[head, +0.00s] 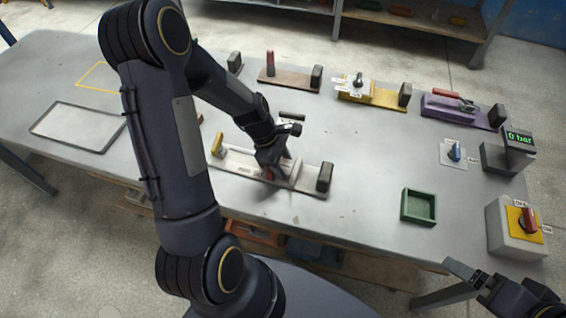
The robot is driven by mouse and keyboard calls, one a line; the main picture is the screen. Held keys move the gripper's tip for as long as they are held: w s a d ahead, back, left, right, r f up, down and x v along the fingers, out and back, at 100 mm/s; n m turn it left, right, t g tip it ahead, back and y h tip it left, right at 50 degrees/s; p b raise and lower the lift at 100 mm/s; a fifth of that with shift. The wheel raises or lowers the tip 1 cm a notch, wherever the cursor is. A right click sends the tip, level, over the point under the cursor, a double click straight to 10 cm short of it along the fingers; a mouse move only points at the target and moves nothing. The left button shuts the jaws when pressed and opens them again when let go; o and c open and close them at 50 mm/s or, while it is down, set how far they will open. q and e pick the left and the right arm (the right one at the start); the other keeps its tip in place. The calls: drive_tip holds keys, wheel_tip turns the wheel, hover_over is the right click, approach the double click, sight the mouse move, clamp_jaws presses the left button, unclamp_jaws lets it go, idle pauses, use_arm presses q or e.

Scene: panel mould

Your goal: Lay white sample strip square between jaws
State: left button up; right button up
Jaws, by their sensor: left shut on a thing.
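A pale bench fixture (311,191) lies near the middle of the table, with a yellow upright (217,145) at its left end and a black block (324,177) at its right end. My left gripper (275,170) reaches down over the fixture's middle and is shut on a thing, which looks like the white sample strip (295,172). The fingers hide most of the grip. A small red part shows beside the fingertips. I cannot tell whether the strip touches the fixture or lies square. My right gripper (468,275) is low at the right, off the table's front edge.
Brown (290,80), yellow (385,98) and purple (450,112) fixtures stand along the back. A green tray (405,212), a blue knob (455,152), a 0 bar display (518,139) and a red switch (528,220) are at right. A flat grey tray (60,133) lies left.

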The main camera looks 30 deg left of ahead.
use_arm(q)
drive_tip(key=shift+f, duration=0.1)
drive_tip(key=shift+f, duration=0.15)
drive_tip(key=o, duration=1.1)
